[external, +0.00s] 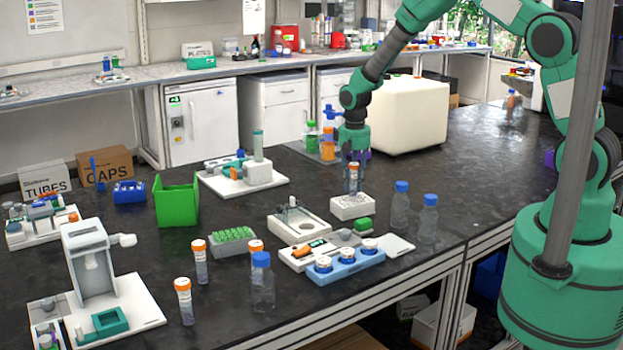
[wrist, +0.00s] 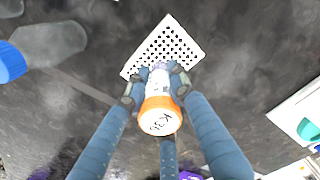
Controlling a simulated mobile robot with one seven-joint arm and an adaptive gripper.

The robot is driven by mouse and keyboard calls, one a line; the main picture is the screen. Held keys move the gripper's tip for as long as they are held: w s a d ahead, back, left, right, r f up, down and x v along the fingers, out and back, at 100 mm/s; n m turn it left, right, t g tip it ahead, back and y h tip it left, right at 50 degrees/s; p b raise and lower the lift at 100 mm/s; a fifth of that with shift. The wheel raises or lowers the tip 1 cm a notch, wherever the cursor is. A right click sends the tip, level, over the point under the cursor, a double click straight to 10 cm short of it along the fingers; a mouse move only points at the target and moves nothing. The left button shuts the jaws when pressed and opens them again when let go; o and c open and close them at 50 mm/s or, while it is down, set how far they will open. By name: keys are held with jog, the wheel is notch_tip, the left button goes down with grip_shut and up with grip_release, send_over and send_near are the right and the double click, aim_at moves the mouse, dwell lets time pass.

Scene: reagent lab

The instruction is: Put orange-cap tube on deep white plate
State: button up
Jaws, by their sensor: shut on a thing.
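An orange-cap tube (wrist: 160,116) with handwriting on its cap is held between the fingers of my gripper (wrist: 157,85). In the external view my gripper (external: 353,182) points down, with the tube's orange cap (external: 354,166) showing between the fingers. The deep white plate (external: 352,207), a block with a grid of holes, is directly below in that view. The plate also shows in the wrist view (wrist: 181,37), beyond the tube's lower end. The tube's lower end is partly hidden, so I cannot tell whether it touches the plate.
Other orange-cap tubes stand at front left (external: 199,262) (external: 185,303). Blue-cap bottles (external: 400,208) stand right of the plate. A balance (external: 299,223) and a blue rack (external: 345,268) are in front. A green box (external: 177,203) is left.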

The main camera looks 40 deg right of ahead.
aim_at(354, 164)
jog(key=shift+f, duration=0.45)
jog(key=shift+f, duration=0.1)
jog(key=o, duration=0.7)
jog(key=shift+o, duration=0.2)
notch_tip(354, 164, up, 12)
jog(key=shift+r+p, duration=0.15)
jog(key=shift+p, duration=0.4)
dwell(0.4)
